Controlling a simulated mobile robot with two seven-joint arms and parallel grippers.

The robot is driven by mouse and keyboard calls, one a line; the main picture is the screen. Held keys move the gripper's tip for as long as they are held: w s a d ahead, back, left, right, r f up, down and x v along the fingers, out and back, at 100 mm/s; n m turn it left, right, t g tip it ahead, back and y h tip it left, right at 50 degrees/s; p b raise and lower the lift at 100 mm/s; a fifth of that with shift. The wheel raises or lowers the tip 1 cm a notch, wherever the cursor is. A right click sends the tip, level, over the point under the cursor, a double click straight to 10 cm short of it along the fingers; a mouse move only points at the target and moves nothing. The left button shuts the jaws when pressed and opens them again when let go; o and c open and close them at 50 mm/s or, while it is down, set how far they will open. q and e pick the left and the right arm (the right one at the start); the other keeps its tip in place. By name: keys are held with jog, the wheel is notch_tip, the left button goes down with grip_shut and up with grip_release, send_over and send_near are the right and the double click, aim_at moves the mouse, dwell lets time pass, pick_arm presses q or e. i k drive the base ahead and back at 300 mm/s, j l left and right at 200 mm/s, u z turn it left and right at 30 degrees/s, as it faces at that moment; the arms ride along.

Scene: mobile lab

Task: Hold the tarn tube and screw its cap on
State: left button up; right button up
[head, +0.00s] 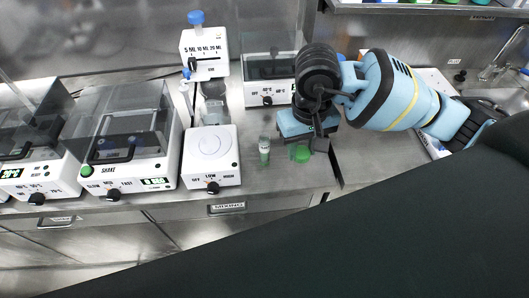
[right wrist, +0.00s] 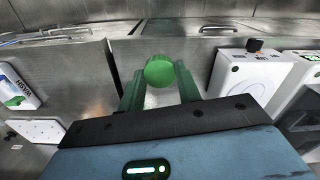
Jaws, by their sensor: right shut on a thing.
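A small clear tube with a green lower part (head: 264,150) stands upright on the metal bench, just right of the white stirrer. Its name cannot be read. My right gripper (head: 301,153) points down over the bench, a little to the right of the tube and apart from it. In the right wrist view the right gripper (right wrist: 160,88) is shut on a round green cap (right wrist: 160,70), held between its green fingertips. The tube cannot be made out in the right wrist view. My left gripper is not in view.
A shaker (head: 128,150) is further left. A heater (head: 268,75) stands at the back. A narrow bench strip in front of the tube is clear.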

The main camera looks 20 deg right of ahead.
aim_at(263, 138)
jog(key=i+l+u, duration=0.1)
jog(key=l+u, duration=0.25)
jog(key=l, duration=0.5)
jog(key=l+u, duration=0.4)
jog(key=l, duration=0.45)
